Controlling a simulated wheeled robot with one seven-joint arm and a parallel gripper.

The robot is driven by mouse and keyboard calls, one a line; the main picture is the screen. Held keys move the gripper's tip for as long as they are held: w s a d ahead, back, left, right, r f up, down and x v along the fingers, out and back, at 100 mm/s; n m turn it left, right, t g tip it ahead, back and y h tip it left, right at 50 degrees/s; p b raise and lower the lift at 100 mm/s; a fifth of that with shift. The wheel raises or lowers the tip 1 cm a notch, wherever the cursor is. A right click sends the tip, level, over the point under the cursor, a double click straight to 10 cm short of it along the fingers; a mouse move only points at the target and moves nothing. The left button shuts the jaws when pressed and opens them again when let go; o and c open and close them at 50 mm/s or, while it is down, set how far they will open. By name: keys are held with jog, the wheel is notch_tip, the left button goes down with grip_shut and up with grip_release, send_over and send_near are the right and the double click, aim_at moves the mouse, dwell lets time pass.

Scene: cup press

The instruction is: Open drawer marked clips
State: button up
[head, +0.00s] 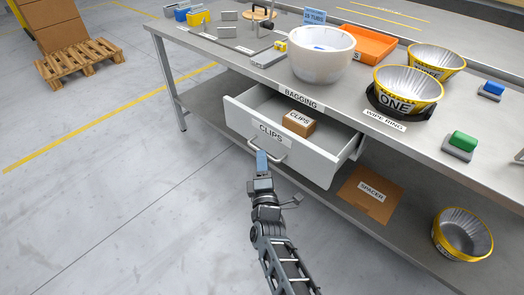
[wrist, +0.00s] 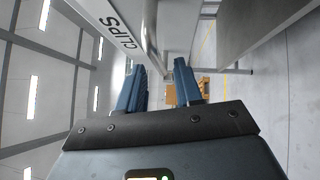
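The drawer marked CLIPS (head: 268,132) hangs under the workbench and stands pulled out, with its inside showing. A small brown box labelled CLIPS (head: 299,123) sits in it. The drawer has a metal bar handle (head: 280,153) on its front. My gripper (head: 262,158) is at the left part of this handle. In the wrist view the two blue fingers (wrist: 162,75) are apart, and the handle bar (wrist: 151,30) runs down to the gap between them. I cannot tell whether a finger touches the bar. The drawer front with its label (wrist: 115,25) also shows there.
The workbench (head: 225,60) carries a white bowl (head: 322,62), an orange tray (head: 368,44) and yellow-banded foil cups (head: 408,92). A lower shelf holds a flat brown SPACER box (head: 371,195) and another foil cup (head: 462,236). The floor to the left is clear up to a pallet (head: 80,60).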

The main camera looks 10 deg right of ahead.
jog(key=s, duration=0.1)
jog(key=s+p, duration=0.1)
jog(key=s, duration=0.2)
jog(key=shift+a+f, duration=0.25)
dwell(0.3)
